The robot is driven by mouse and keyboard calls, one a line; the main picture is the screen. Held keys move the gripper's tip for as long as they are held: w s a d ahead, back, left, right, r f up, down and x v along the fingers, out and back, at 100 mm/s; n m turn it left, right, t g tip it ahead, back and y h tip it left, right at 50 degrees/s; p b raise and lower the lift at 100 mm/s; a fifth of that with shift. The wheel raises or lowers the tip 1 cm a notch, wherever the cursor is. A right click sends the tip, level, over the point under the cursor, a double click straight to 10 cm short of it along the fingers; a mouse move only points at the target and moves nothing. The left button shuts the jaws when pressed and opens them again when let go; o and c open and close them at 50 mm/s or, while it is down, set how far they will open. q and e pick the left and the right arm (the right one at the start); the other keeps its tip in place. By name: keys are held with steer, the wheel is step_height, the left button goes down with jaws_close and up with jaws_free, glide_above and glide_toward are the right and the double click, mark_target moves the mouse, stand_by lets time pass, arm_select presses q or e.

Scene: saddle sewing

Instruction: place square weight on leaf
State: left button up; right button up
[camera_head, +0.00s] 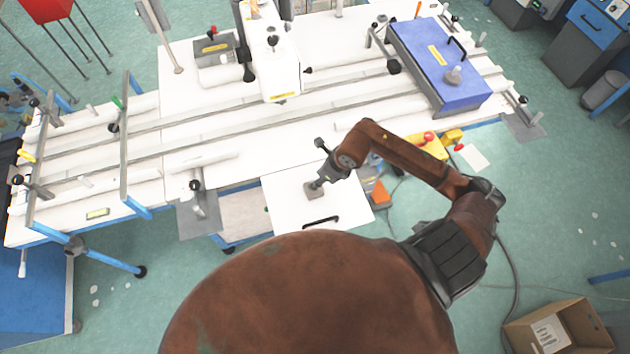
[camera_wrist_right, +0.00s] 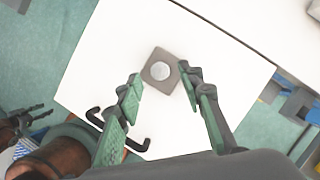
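The square weight (camera_head: 314,194) is a grey-brown block on the white leaf (camera_head: 345,207), which has a black handle near its front edge. In the right wrist view the weight (camera_wrist_right: 154,84) shows a round light disc on top and lies on the white leaf (camera_wrist_right: 105,50). My right gripper (camera_wrist_right: 160,83) is open, its green-padded fingertips on either side of the weight's near part; I cannot tell whether they touch it. It also shows just above the weight in the head view (camera_head: 318,183). A small dark shape, probably my left gripper (camera_wrist_right: 32,116), shows at the lower left, its state unclear.
The long white machine table (camera_head: 215,150) with rails lies behind the leaf. A blue box (camera_head: 425,60) stands on its right part. Yellow and red items (camera_head: 436,147) are right of the leaf. An open cardboard box (camera_head: 555,325) is on the floor at lower right.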

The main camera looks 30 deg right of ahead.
steer(key=v, duration=0.7)
